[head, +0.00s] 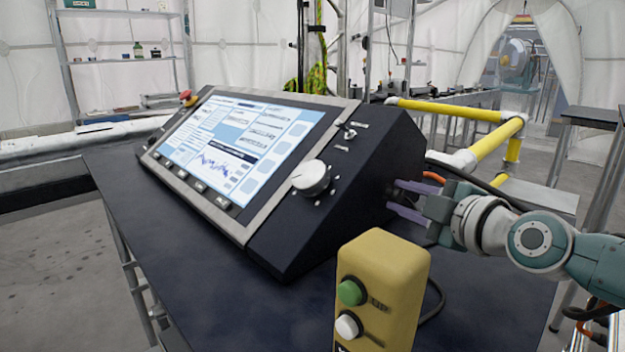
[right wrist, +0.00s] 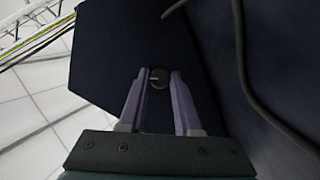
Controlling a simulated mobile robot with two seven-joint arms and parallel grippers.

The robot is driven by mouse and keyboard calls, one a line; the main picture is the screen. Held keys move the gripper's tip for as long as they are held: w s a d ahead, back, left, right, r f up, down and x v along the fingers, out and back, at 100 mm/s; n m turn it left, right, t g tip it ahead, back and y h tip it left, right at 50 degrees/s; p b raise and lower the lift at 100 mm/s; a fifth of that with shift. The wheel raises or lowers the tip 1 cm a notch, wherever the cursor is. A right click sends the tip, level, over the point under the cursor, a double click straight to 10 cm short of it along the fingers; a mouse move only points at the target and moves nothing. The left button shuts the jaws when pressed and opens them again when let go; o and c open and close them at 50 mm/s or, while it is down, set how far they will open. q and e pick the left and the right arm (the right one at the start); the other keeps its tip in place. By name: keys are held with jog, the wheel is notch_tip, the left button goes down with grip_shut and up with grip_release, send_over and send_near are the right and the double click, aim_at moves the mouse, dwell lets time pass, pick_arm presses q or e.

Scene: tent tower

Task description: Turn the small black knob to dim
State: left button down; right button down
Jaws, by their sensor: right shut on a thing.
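The small black knob (right wrist: 158,79), round with a light mark on its face, is on the dark side panel of the console (head: 372,158). My right gripper (head: 392,195) reaches in from the right, at that side panel. In the right wrist view, its two purple fingers (right wrist: 159,74) are on either side of the knob and shut on it. In the head view, I cannot make out the knob behind the fingers. My left gripper is not in view.
The console has a lit screen (head: 232,146), a large white knob (head: 311,178) and a red button (head: 187,97). A yellow box (head: 385,275) with green and white buttons stands in front of my right gripper. Cables run behind the gripper, near yellow railings (head: 450,109).

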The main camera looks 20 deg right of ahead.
jog(key=shift+d+m, duration=0.1)
jog(key=shift+m, duration=0.6)
jog(key=shift+m+g+y+b, duration=0.6)
jog(key=shift+m+b, duration=0.1)
jog(key=m+g+y+b, duration=0.1)
jog(key=m+b, duration=0.1)
jog(key=b, duration=0.3)
jog(key=m+g+y+b, duration=0.1)
jog(key=m+y+b, duration=0.1)
jog(key=b, duration=0.3)
jog(key=shift+w+d+f+m, duration=0.1)
jog(key=shift+w+d+m, duration=0.1)
jog(key=shift+m, duration=0.6)
jog(key=shift+m+y+b, duration=0.5)
jog(key=shift+m+b, duration=0.1)
jog(key=shift+b, duration=0.3)
jog(key=m+y+b, duration=0.1)
jog(key=m, duration=0.1)
jog(key=shift+m+g+y+b, duration=0.3)
jog(key=shift+g+b, duration=0.1)
jog(key=m+y+b, duration=0.2)
jog(key=m, duration=0.1)
jog(key=shift+d, duration=0.15)
jog(key=m+y+b, duration=0.2)
jog(key=m+b, duration=0.1)
jog(key=m, duration=0.1)
jog(key=shift+d, duration=0.1)
jog(key=shift+m+t+y+b, duration=0.5)
jog(key=shift+m+y+b, duration=0.35)
jog(key=shift+m, duration=0.55)
